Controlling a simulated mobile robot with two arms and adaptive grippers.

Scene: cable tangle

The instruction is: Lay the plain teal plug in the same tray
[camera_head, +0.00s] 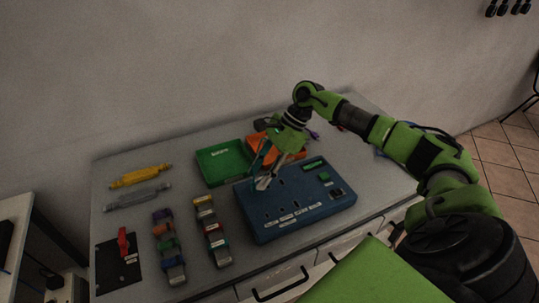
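My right gripper (262,183) points down over the upper left part of the blue panel (290,225), its fingertips close to the surface. A teal strip (258,160) shows right beside the fingers; it may be the teal plug or its cable, but it is too small to tell. I cannot tell whether the fingers are shut on it. A green tray (222,177) with a white label lies behind and left of the panel. An orange tray (292,154) lies right of it, partly hidden by my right gripper. My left gripper is not in view.
Two strips of coloured blocks, one (166,243) left of the other (211,230), lie left of the panel. A yellow tool (141,176) and a grey tool (137,198) lie at the far left. A black mat (112,267) holds a red piece (123,242). Bare grey tabletop separates them.

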